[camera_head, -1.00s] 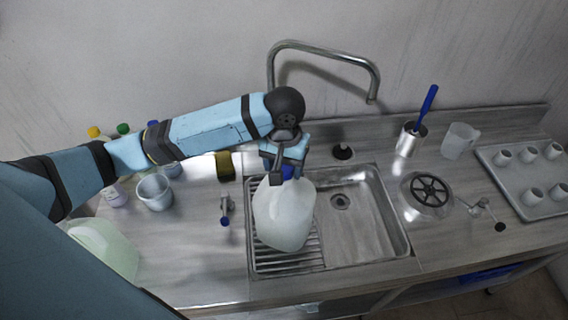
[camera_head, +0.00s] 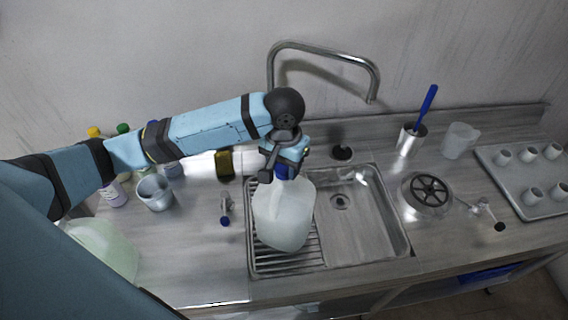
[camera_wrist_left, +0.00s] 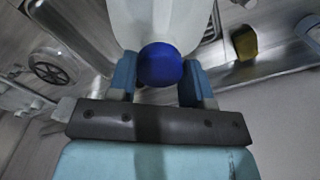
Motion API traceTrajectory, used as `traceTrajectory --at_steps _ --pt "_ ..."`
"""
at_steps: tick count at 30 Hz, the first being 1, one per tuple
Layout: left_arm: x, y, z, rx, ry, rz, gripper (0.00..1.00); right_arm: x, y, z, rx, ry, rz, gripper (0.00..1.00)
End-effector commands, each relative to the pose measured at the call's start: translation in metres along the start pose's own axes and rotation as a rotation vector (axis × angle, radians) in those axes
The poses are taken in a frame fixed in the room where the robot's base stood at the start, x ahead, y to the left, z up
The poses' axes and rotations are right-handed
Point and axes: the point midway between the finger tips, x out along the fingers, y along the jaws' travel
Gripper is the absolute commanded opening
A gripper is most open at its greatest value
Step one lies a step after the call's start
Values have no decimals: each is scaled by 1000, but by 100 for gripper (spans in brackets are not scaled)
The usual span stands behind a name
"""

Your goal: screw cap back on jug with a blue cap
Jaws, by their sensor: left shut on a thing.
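The white translucent jug (camera_head: 284,218) stands upright on the ribbed drainboard at the left of the sink. Its blue cap (camera_head: 286,172) is at the jug's top, partly hidden by my left gripper (camera_head: 283,172). In the left wrist view the round blue cap (camera_wrist_left: 160,65) sits between the two fingers of my left gripper (camera_wrist_left: 160,80), with the jug (camera_wrist_left: 165,22) just beyond it. The gripper is shut on the cap. How far the cap is seated on the neck cannot be told. My right gripper is not in view.
The sink basin (camera_head: 372,238) lies right of the jug, with a curved faucet (camera_head: 325,52) behind. A yellow-black sponge (camera_head: 225,164) lies behind.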

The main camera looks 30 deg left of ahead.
Motion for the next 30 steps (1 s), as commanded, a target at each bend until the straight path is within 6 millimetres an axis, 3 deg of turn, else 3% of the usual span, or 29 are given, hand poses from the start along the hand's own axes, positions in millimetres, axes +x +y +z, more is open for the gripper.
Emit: traceTrajectory --at_steps 6,18,27,30 --pt "2 -1 0 276 -2 -1 15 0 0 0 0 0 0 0" --pt "2 -1 1 344 -4 -1 15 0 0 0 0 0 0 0" --pt "3 -1 1 743 -4 1 15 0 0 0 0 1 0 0" --pt "3 -1 1 805 -4 1 15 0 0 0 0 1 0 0"
